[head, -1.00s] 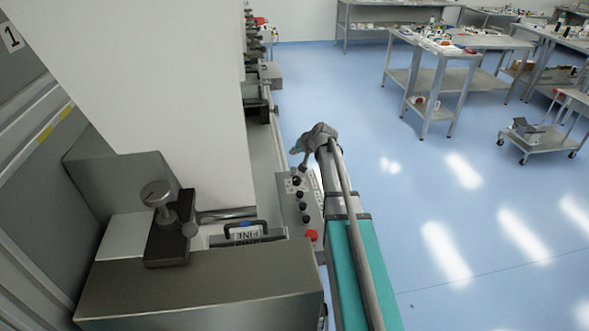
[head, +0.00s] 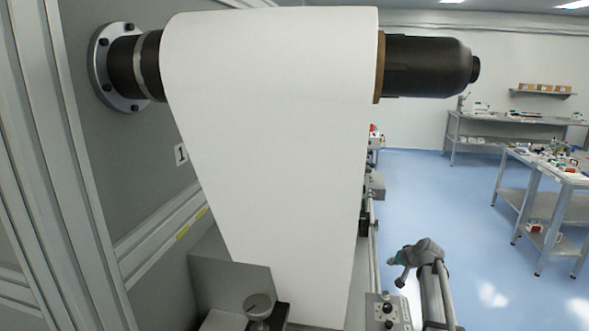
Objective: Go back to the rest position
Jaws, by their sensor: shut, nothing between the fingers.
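My arm (head: 432,294) reaches up from the bottom edge at the right of the machine in the head view. Its far end shows a grey joint with a teal cap and a short grey part angled down to the left. I cannot make out any gripper fingers there, so whether my gripper holds anything does not show. The arm's end is beside the control panel (head: 398,316), over the floor side of the machine.
A large white web (head: 270,130) hangs from a roll on a black shaft (head: 425,66) at the left. A grey block with a knob (head: 259,306) is below it. Grey work tables (head: 560,185) stand on the right. Blue floor (head: 455,205) between is open.

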